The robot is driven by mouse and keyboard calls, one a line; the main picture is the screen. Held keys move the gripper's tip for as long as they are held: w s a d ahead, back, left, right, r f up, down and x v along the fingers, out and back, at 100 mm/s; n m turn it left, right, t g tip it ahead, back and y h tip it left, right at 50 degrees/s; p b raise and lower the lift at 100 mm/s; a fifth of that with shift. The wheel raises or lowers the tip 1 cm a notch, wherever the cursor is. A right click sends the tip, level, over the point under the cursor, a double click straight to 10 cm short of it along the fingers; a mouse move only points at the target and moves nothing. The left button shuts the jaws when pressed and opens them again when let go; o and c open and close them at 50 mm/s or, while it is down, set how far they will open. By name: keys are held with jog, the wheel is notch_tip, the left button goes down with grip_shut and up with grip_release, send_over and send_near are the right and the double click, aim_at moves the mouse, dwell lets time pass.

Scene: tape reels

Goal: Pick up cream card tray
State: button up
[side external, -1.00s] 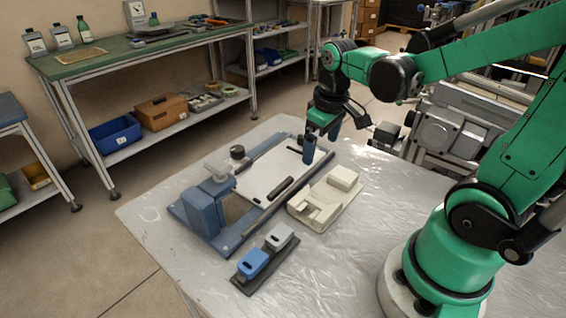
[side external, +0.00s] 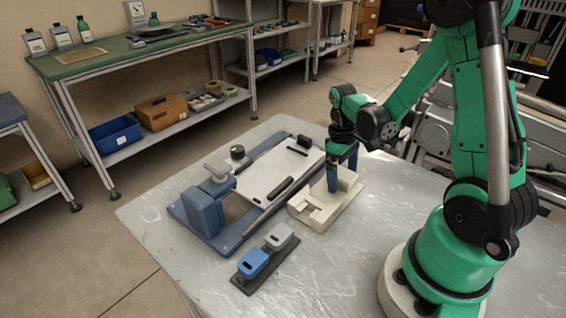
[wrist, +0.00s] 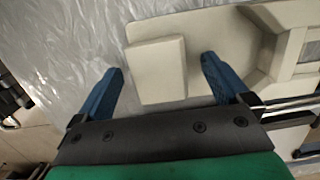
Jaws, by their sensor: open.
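The cream card tray (side external: 306,209) lies on the plastic-covered table, to the right of the blue fixture. It has a raised block at one end and recesses at the other. My gripper (side external: 338,187) points down over the tray's raised-block end and partly hides it. In the wrist view my gripper (wrist: 158,80) is open, its two blue fingers apart. The tray's raised block (wrist: 157,68) shows between the fingers, and the tray's body (wrist: 225,32) runs off to the right. I cannot tell whether a finger touches the tray.
The blue fixture (side external: 203,213) with a white plate (side external: 262,178) stands left of the tray. A dark holder (side external: 240,284) with a blue block (side external: 253,263) and a grey block (side external: 279,236) lies in front.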

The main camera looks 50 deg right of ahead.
jog(key=shift+f, duration=0.1)
grip_shut()
dwell(0.3)
